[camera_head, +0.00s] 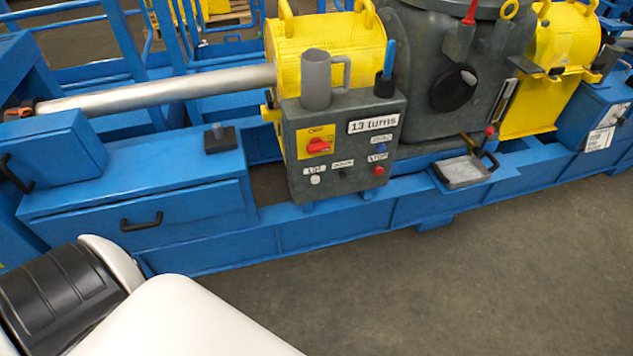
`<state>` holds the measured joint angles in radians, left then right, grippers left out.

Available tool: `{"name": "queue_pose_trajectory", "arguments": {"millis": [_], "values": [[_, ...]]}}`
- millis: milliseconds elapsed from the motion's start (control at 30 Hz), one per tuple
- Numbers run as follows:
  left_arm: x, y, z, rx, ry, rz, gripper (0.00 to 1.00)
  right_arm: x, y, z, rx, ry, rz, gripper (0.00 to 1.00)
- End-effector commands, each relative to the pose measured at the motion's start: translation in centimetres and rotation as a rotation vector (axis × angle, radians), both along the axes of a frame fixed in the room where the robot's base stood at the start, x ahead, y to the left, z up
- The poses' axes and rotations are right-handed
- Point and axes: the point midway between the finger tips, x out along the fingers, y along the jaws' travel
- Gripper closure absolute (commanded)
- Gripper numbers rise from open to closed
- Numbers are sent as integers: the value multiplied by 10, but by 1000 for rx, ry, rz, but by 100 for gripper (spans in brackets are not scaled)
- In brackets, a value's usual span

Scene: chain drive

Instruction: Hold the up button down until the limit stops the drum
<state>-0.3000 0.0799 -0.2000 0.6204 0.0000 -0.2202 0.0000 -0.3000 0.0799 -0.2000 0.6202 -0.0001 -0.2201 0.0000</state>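The grey control box (341,145) stands at the front of the blue machine frame, centre of the view. Its white up button (315,180), under a label reading UP, sits at the lower left of the panel. A dark button (343,173) is beside it, and a red stop button (378,170) is at the lower right. A red switch on a yellow plate (317,146) is above the up button. A display label (373,124) reads 13 turns. Nothing touches the up button. The drum cannot be made out for certain. Neither gripper shows.
A grey mug (317,80) and a blue-handled tool in a dark holder (386,72) stand on the box. A blue drawer with a black handle (141,222) is left. A small tray (465,171) is right. The floor (480,270) in front is clear.

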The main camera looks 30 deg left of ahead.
Motion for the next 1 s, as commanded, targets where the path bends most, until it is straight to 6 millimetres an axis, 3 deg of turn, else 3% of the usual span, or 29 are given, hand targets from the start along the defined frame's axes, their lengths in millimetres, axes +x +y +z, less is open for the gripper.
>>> {"name": "queue_pose_trajectory", "arguments": {"millis": [33, 200, 1000], "values": [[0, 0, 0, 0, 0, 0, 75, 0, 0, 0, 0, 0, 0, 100], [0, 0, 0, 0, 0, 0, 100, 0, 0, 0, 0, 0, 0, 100], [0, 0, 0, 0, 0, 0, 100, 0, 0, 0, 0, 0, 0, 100]]}}
